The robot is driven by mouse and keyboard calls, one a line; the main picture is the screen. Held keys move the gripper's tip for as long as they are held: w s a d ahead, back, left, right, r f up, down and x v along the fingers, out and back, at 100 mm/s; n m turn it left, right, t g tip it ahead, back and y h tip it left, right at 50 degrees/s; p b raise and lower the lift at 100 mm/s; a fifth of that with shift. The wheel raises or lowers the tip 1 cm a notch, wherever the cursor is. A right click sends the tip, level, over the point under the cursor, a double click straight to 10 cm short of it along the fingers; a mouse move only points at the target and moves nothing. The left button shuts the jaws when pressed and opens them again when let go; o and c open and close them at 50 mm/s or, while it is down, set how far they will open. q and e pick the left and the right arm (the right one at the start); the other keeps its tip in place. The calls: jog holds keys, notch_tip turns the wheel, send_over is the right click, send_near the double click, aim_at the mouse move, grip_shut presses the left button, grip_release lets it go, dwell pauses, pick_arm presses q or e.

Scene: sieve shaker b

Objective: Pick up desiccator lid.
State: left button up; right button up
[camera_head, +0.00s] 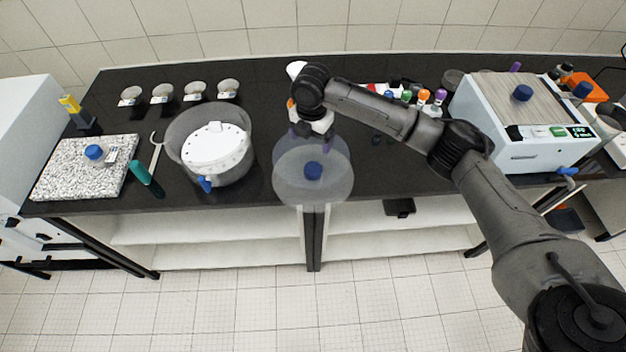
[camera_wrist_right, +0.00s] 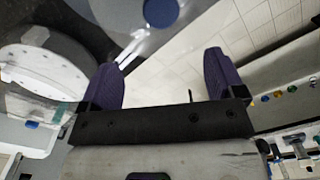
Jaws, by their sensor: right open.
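The desiccator lid (camera_head: 338,187) is a clear, round lid with a blue knob (camera_head: 313,171). It lies at the front edge of the black bench, in the middle of the head view. In the right wrist view the lid (camera_wrist_right: 128,22) and its blue knob (camera_wrist_right: 160,12) show at the top, partly cut off. My right gripper (camera_head: 314,140) is just behind the knob, pointing down. Its purple fingers are spread and empty in the wrist view (camera_wrist_right: 165,62), with the knob beyond the fingertips. My left gripper is out of view.
The open desiccator bowl (camera_head: 182,133) with a white perforated plate (camera_head: 213,148) stands left of the lid. A granite slab (camera_head: 70,178), green tube (camera_head: 141,172) and several small dishes lie farther left. Coloured-cap bottles (camera_head: 422,98) and a sieve shaker (camera_head: 480,125) stand right.

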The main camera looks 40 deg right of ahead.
send_over(313, 168)
notch_tip(313, 168, down, 7)
jog(key=shift+w+d+f+b, duration=0.1)
jog(key=shift+w+b, duration=0.05)
jog(key=shift+b, duration=0.15)
jog(key=shift+f, duration=3.1)
jog(key=c, duration=1.2)
jog(key=shift+c, duration=0.3)
jog(key=shift+r, duration=0.1)
